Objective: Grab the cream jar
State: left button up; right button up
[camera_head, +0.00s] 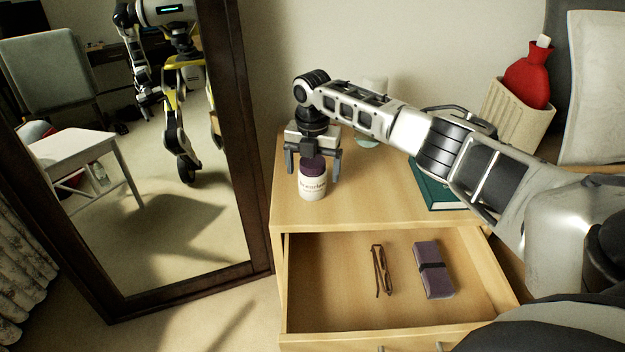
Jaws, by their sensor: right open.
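The cream jar (313,183) stands upright on the wooden nightstand top, near its left front edge. It has a white labelled body and a dark purple lid. My right gripper (313,170) points straight down over the jar, with one finger on each side of the lid. The fingers are open, and I cannot tell whether either one touches the lid. My right arm reaches in from the right above the nightstand. My left gripper is not in view, apart from what the mirror may reflect.
The nightstand drawer (340,315) is open below, holding glasses (381,270) and a purple case (433,269). A green book (436,190) lies under my arm. A framed mirror (225,250) leans at left.

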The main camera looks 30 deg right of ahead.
jog(key=shift+r, duration=0.1)
jog(key=c, duration=1.3)
jog(key=shift+o, duration=0.2)
